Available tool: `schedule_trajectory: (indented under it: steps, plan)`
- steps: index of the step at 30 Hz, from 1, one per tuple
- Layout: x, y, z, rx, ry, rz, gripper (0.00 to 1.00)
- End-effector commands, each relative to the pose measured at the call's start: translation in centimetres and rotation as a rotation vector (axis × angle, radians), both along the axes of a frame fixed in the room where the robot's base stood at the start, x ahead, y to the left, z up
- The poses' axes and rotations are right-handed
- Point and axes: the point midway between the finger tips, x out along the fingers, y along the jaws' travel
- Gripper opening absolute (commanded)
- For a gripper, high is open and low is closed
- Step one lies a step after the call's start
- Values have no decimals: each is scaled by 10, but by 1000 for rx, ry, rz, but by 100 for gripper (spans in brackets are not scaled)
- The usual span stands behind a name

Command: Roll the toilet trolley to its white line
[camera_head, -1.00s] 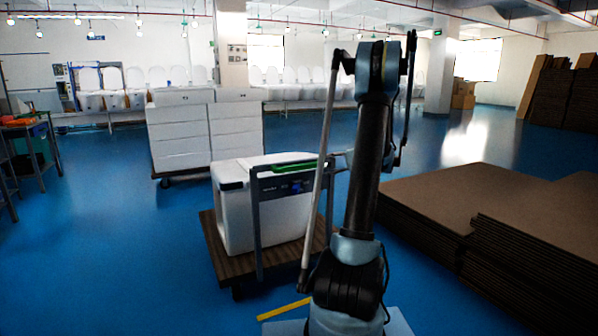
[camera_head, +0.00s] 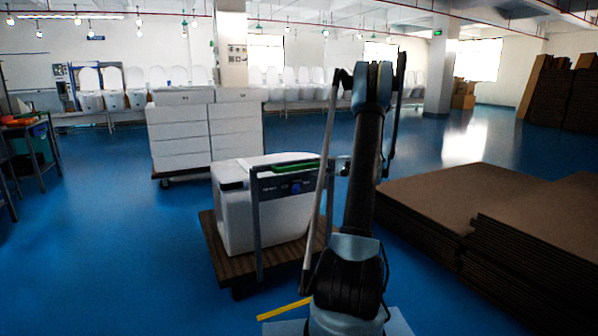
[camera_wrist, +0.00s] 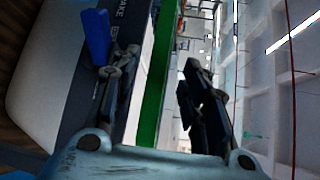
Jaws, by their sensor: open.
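The toilet trolley (camera_head: 218,262) has a brown wood-look base carrying a white toilet unit (camera_head: 236,215). A grey upright handle frame (camera_head: 257,232) with a green bar (camera_head: 292,167) rises on its near side. My gripper (camera_head: 338,167) is at the right end of this handle, partly hidden by my arm. In the wrist view my gripper (camera_wrist: 157,65) is open, with the green bar (camera_wrist: 158,75) running between its two dark fingers. I cannot tell whether the fingers touch the bar. I see no white line on the floor.
Brown cardboard stacks (camera_head: 440,205) lie close on the right. A shelf (camera_head: 28,150) stands far left. Blue floor on the left is clear.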

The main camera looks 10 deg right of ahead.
Motion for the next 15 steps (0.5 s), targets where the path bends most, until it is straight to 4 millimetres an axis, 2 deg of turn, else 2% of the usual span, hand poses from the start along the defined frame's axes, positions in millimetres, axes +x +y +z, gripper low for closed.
schedule_trajectory:
  steps: [6,15]
  plan:
    - [17,36,-5,-1,0,3,41]
    - [35,71,-11,-1,0,2,41]
